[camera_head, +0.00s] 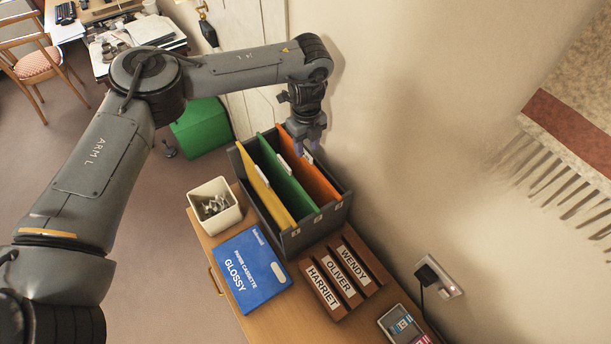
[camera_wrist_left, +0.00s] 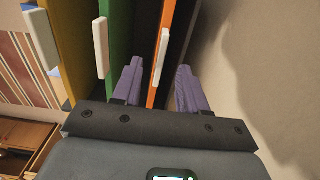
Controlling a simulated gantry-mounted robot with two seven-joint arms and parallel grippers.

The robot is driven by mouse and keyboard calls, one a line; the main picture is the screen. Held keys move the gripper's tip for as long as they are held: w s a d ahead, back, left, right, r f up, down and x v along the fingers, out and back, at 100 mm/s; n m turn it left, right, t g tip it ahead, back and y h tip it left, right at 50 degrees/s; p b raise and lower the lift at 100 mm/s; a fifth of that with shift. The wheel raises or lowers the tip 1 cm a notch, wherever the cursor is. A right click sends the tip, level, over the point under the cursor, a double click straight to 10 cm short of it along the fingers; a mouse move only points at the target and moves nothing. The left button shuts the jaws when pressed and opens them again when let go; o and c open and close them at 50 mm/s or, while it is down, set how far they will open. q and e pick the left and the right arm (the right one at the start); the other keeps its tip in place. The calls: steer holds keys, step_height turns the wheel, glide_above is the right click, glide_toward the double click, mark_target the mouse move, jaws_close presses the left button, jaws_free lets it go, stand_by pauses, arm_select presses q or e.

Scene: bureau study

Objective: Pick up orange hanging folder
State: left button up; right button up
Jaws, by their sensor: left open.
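The orange hanging folder (camera_head: 322,184) stands upright in the dark grey file box (camera_head: 337,210), in the slot nearest the wall. It also shows in the left wrist view (camera_wrist_left: 154,92), with a white tab on its edge. My left gripper (camera_head: 308,148) is over the far end of the box. Its purple fingers are open. In the left wrist view the gripper (camera_wrist_left: 158,78) has one finger on each side of the orange folder's edge, with gaps visible. Whether the fingers overlap it in depth is unclear. My right gripper is not in view.
Green (camera_head: 290,188) and yellow (camera_head: 262,184) folders stand beside the orange one. A white bin (camera_head: 205,191), blue paper box (camera_head: 248,285) and wooden name-plate rack (camera_head: 318,292) crowd the cabinet top. The wall is close on the right.

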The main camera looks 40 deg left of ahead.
mark_target(305, 151)
arm_select(q)
steer(key=shift+f, duration=0.45)
steer(key=shift+a+f+p, duration=0.2)
steer(key=shift+f+p, duration=0.5)
steer(key=shift+f, duration=1.6)
jaws_close()
